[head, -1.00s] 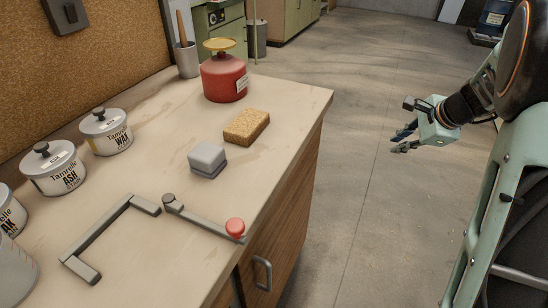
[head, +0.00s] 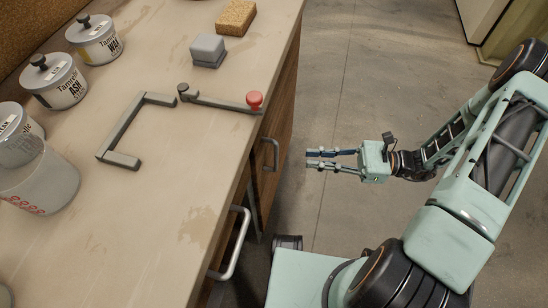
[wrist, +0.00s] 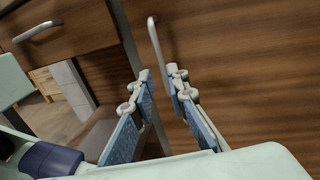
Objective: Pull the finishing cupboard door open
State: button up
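The wooden cupboard door (head: 281,116) is on the side of the workbench and looks shut. Its upright grey bar handle (head: 271,155) is near the door's left edge. In the wrist view the door (wrist: 245,65) fills the right side, with its handle (wrist: 156,42) just beyond my fingertips. My gripper (head: 308,159) is to the right of the handle in the head view, apart from it and pointing at the door. It also shows in the wrist view (wrist: 160,78), open and empty, with a gap between the blue-padded fingers.
A drawer handle (head: 235,243) sticks out nearer me, and it shows in the wrist view (wrist: 38,31). On the worktop (head: 200,140) are a red-knobbed lever (head: 255,101), a bracket (head: 125,128), a grey block (head: 208,49), a sponge (head: 236,17) and tins. The floor beyond my gripper is clear.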

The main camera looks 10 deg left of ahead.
aim_at(276, 168)
jog(key=a, duration=0.3)
jog(key=a+b, duration=0.1)
jog(key=a, duration=0.3)
jog(key=s+a, duration=0.1)
jog(key=a, duration=0.2)
jog(key=shift+s+a, duration=0.1)
jog(key=shift+a, duration=0.05)
grip_shut()
